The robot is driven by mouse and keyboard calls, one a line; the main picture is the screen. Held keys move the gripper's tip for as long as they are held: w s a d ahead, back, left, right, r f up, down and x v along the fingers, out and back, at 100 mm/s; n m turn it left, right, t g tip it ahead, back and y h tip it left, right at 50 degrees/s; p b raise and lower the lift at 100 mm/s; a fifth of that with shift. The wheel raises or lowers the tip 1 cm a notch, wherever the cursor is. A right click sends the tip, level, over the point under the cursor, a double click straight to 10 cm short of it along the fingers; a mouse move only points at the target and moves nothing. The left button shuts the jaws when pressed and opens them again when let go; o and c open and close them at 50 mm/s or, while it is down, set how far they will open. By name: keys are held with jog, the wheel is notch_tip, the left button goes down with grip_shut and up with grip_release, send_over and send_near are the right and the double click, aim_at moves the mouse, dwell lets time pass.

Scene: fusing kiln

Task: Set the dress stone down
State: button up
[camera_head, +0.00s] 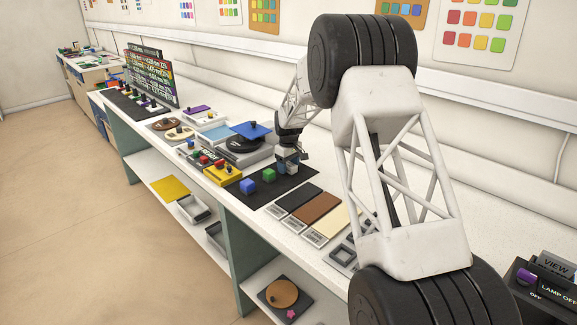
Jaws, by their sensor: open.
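My gripper (290,165) is small in the picture, low over the far right part of a dark mat (270,196) on the bench. Its jaws are open. A small grey-blue piece shows at its fingertips, but I cannot tell whether it is a separate thing or part of the gripper. A green block (269,175) and a blue block (248,186) stand on the mat just left of the gripper. I cannot pick out the dress stone for certain at this size.
Left of the mat are a yellow tray (224,175) and a black round wheel with a blue plate (252,130) above it. Right of it lie black, brown (315,208) and cream sheets. A white bench (215,190) runs along the wall; my arm hides its right part.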

aim_at(289, 164)
jog(key=shift+r, duration=0.1)
notch_tip(289, 164, up, 12)
dwell(0.8)
dwell(0.6)
jog(key=shift+r, duration=0.1)
